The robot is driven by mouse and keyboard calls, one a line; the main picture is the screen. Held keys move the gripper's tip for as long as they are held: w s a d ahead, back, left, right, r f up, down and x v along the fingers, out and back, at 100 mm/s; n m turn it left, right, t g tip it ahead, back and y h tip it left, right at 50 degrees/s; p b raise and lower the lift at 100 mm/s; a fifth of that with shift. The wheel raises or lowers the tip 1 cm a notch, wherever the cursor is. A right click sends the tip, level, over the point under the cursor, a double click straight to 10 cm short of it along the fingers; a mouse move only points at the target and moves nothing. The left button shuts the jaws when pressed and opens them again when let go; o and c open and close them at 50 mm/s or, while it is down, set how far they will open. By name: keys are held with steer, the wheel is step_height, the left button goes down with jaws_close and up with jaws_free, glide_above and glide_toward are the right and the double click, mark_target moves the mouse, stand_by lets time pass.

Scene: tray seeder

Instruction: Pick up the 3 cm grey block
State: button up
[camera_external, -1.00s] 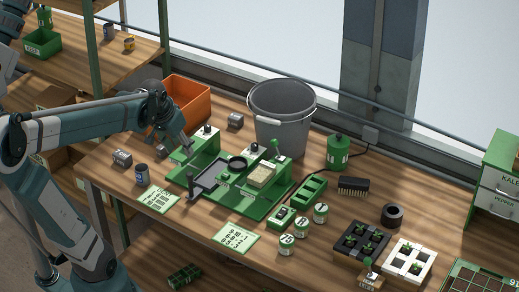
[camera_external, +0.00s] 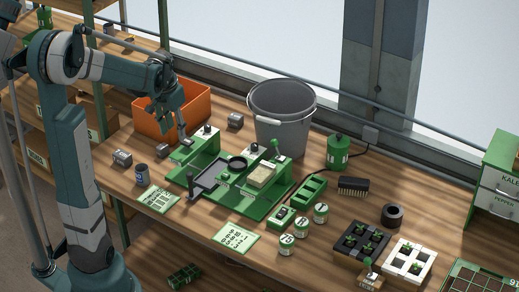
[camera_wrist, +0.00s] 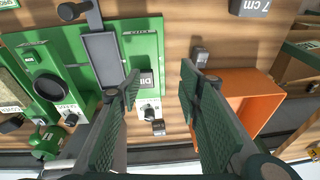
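Three grey blocks show. One marked "7 cm" (camera_wrist: 250,8) is at the top of the wrist view and seems to be the front-left block (camera_external: 122,158) outside. A small grey block (camera_external: 162,150) lies left of the green seeder, and also in the wrist view (camera_wrist: 200,55), just beyond the right finger. A third block (camera_external: 235,120) lies behind the seeder, and in the wrist view (camera_wrist: 158,127) between the fingers' lines. I cannot read the labels of these two. My gripper (camera_external: 184,139) is open and empty above the seeder's left end; its fingers (camera_wrist: 160,84) are wide apart.
The green seeder (camera_external: 232,206) stands close under my gripper. The orange bin (camera_external: 148,124) is behind it to the left, and the grey bucket (camera_external: 282,105) behind to the right. A small dark can (camera_external: 142,174) stands near the left front edge. Bare tabletop surrounds the small block.

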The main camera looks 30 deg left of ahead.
steer(key=g+p, duration=0.2)
steer(key=p, duration=0.1)
glide_above(162, 146)
steer(key=shift+h, duration=0.3)
steer(key=f, duration=0.7)
steer(key=shift+d+f, duration=0.35)
steer(key=shift+f, duration=0.05)
steer(key=shift+w+a+f, duration=0.1)
steer(key=shift+a+f, duration=0.25)
steer(key=shift+f, duration=0.1)
steer(key=shift+f, duration=1.25)
steer(key=shift+f, duration=0.1)
steer(key=shift+f, duration=2.5)
steer(key=shift+c, duration=0.6)
steer(key=c, duration=0.9)
